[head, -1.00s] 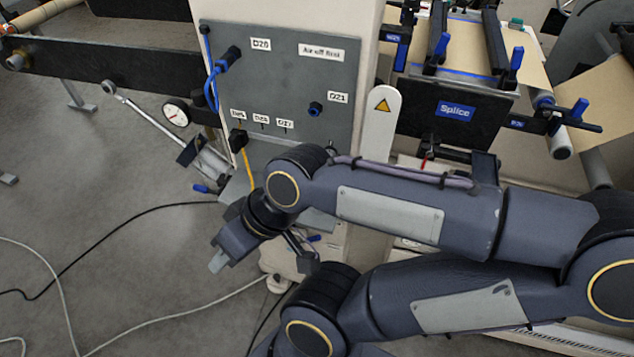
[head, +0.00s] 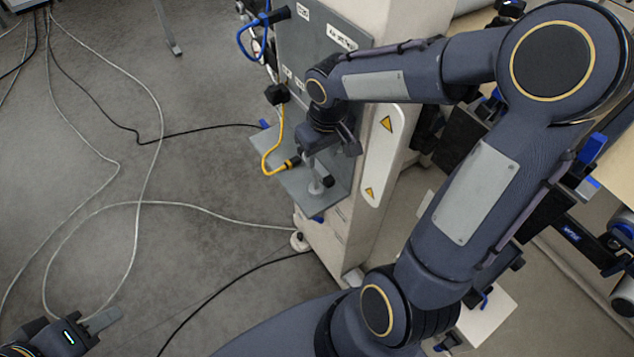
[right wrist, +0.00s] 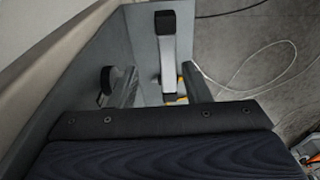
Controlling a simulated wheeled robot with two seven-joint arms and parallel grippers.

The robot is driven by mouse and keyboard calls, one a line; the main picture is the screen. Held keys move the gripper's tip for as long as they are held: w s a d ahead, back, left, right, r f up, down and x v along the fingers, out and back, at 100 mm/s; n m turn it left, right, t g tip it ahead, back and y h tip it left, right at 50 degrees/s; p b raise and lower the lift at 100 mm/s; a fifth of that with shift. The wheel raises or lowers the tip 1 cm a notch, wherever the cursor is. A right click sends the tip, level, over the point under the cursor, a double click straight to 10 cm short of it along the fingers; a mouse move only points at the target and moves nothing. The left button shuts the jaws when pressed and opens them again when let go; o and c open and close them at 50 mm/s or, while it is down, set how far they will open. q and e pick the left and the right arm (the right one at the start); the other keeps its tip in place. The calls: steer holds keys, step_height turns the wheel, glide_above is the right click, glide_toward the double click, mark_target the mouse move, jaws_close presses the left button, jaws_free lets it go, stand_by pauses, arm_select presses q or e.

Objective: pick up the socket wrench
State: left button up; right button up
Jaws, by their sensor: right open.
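In the right wrist view a pale grey metal bar (right wrist: 167,52), seemingly the socket wrench, stands out between the two fingers of my right gripper (right wrist: 158,87). The fingers are apart, one on each side of it; I cannot tell whether either touches it. In the head view my right gripper (head: 316,160) points down over the small grey shelf (head: 285,185) and hides most of what is there. A pale upright piece with a round foot (head: 317,187) shows beneath it. My left gripper (head: 103,320) is at the bottom left, over the floor; its jaw opening is unclear.
The grey panel (head: 320,50) rises behind the shelf. A white post with warning signs (head: 383,150) stands to the right. Cables (head: 140,205) lie on the otherwise open floor.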

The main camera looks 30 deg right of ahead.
mark_target(316, 179)
steer(key=f, duration=0.4)
steer(key=w+a+f, duration=0.1)
steer(key=f, duration=0.1)
steer(key=shift+w+f, duration=0.1)
steer(key=shift+c, duration=0.4)
jaws_close()
